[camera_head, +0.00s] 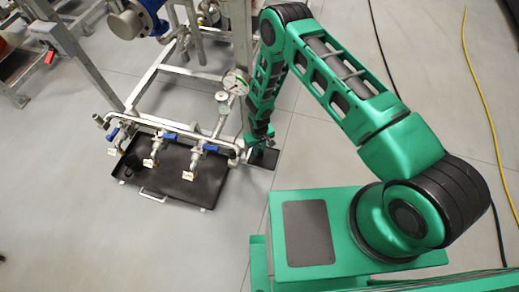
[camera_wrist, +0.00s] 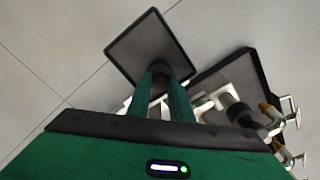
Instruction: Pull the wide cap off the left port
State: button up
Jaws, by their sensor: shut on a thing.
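Three downward port branches with pale ends hang from the horizontal pipe in the head view: the left port (camera_head: 114,150), a middle one (camera_head: 150,162) and a right one (camera_head: 189,175). I cannot make out a wide cap on the left port at this size. My gripper (camera_head: 261,141) is right of these ports, beyond the pipe's right end, pointing down over a small dark square plate (camera_head: 262,159). In the wrist view its two green fingers (camera_wrist: 161,72) are close together above that plate (camera_wrist: 140,37).
A black drip tray (camera_head: 170,190) with a white handle lies under the ports; its edge also shows in the wrist view (camera_wrist: 240,67). Blue valve handles (camera_head: 166,135) and a round gauge (camera_head: 236,82) stand near my arm. A yellow cable (camera_head: 480,90) crosses the clear floor at right.

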jog(key=shift+f, duration=0.4)
dwell(0.5)
jog(key=o, duration=1)
jog(key=shift+c, duration=0.2)
jog(key=shift+o, duration=0.7)
jog(key=o, duration=0.4)
jog(key=shift+c, duration=0.2)
jog(key=shift+r, duration=4)
